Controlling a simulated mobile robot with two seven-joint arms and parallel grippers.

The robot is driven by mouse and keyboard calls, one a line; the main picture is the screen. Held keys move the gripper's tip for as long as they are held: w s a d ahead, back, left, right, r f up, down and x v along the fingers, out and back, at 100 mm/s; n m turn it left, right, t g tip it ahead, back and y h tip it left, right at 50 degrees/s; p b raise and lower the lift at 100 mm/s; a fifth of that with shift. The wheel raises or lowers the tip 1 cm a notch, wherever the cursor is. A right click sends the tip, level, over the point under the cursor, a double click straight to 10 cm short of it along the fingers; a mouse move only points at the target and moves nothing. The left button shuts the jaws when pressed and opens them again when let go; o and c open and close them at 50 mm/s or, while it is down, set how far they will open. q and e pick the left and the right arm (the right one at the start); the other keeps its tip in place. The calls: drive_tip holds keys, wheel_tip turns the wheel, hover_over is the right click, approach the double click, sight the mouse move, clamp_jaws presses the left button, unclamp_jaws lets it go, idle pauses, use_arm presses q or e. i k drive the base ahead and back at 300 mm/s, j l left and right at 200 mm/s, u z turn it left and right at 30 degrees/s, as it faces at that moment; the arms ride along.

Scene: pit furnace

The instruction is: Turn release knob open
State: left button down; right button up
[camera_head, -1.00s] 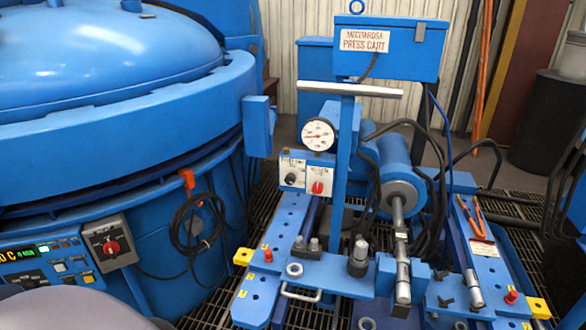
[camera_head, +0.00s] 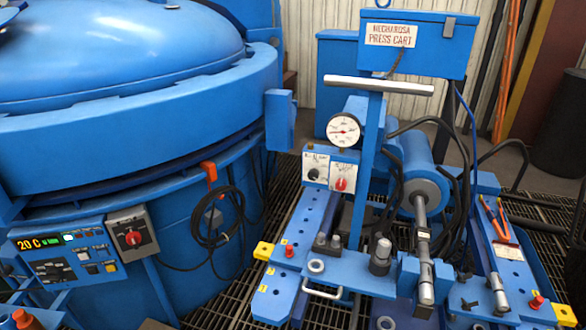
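The press cart (camera_head: 375,118) stands right of the furnace. Under its round gauge (camera_head: 343,130) is a small panel with two knobs side by side. The right one is a red knob (camera_head: 341,184) on a white plate, roughly upright. The lettering above the knobs is too small to read, so I cannot tell which is labelled release. Neither of my grippers is in view, and nothing touches the knobs.
The blue furnace (camera_head: 120,100) fills the left, with a control panel (camera_head: 70,255) reading 20 C and a red switch (camera_head: 132,238). A coiled black cable (camera_head: 215,215) hangs beside it. Pliers (camera_head: 495,220) lie at right.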

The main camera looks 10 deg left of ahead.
sight(341, 184)
drive_tip(key=i+z, duration=0.25)
drive_tip(key=z, duration=0.15)
drive_tip(key=i+z, duration=0.25)
drive_tip(key=z, duration=0.2)
drive_tip(key=i+z, duration=0.25)
drive_tip(key=z, duration=0.15)
